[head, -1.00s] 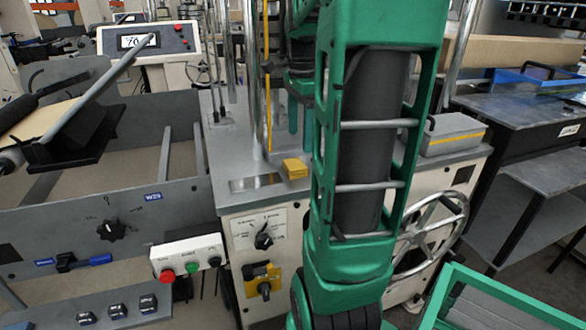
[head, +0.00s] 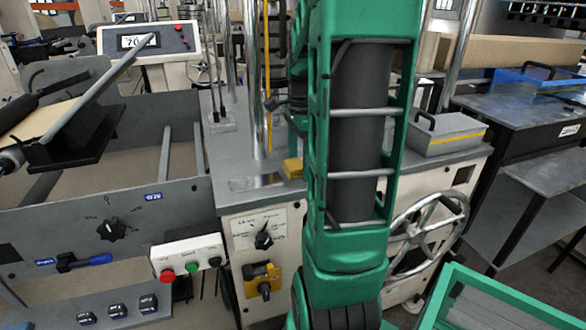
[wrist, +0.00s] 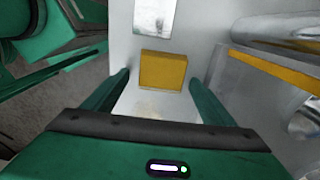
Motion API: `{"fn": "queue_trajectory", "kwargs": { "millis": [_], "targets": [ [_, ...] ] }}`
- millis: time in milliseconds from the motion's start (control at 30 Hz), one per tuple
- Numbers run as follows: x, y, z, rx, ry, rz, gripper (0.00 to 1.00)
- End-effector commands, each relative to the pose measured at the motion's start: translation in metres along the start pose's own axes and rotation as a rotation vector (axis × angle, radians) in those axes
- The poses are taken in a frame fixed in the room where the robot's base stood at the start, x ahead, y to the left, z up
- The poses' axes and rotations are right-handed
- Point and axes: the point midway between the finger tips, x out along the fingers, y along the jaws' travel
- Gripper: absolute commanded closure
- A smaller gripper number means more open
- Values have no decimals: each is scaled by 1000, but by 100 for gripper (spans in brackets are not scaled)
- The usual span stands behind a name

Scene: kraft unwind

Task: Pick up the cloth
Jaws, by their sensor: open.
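The cloth (head: 293,168) is a small folded yellow pad lying on the grey metal top of the machine. In the head view my green arm covers its right part. In the wrist view the whole cloth (wrist: 163,71) shows ahead, roughly centred between my fingers. My gripper (wrist: 160,78) is open, with one green finger on each side of the cloth's line and nothing held. I cannot tell how high the fingertips are above the top. In the head view my gripper is mostly hidden behind my arm.
A bright metal plate (head: 256,182) lies left of the cloth on the machine top (head: 232,160). Upright chrome posts (head: 254,80) stand behind it. A grey box with a yellow stripe (head: 445,134) sits to the right. A handwheel (head: 428,228) is on the front.

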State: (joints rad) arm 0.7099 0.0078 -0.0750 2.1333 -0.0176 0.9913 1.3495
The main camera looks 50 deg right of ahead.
Motion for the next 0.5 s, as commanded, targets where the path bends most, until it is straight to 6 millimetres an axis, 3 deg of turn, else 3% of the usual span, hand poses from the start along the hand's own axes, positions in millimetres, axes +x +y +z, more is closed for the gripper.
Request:
{"fn": "queue_trajectory", "kwargs": {
  "millis": [67, 233, 500],
  "targets": [
    [0, 0, 0, 0, 0, 0, 24],
    [0, 0, 0, 0, 0, 0, 65],
    [-1, 0, 0, 0, 0, 0, 66]
  ]
}}
